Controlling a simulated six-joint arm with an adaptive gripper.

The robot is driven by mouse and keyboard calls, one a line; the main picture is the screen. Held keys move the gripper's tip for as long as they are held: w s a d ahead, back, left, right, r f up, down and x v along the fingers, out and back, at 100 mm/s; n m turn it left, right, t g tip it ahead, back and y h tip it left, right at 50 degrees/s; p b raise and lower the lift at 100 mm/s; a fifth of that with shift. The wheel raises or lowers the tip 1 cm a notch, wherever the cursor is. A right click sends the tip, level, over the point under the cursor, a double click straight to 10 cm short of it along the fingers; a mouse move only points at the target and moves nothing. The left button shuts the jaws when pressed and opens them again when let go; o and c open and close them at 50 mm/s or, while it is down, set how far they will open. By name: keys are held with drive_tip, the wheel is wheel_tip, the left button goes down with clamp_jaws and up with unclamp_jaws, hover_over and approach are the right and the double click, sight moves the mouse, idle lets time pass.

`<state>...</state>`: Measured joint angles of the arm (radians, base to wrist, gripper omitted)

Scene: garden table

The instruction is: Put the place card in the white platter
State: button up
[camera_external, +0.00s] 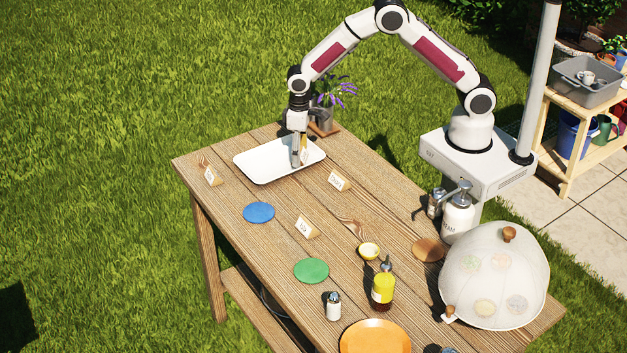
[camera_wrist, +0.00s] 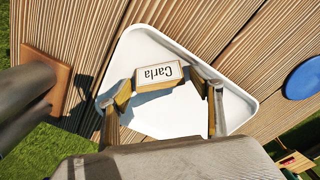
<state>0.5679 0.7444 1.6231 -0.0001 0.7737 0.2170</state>
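The place card (camera_wrist: 160,76), a small wooden block with a white label reading "Carla", sits between the two fingers of my gripper (camera_wrist: 162,88) in the wrist view. The fingers meet it at its two ends. In the outside view my gripper (camera_external: 299,158) points down over the white platter (camera_external: 262,166), with the card (camera_external: 304,150) partly hidden beside a finger. The white platter (camera_wrist: 150,45) spreads out behind the card in the wrist view. Whether the card touches the platter's floor is unclear.
Other place cards (camera_external: 338,181), (camera_external: 307,227) and (camera_external: 212,176) stand nearby. A blue coaster (camera_external: 259,212) and green coaster (camera_external: 311,270) lie in front. A flower pot (camera_external: 323,119) stands behind the platter. A mesh dome (camera_external: 495,275) covers the right end.

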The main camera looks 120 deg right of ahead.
drive_tip(key=shift+r, duration=3.9)
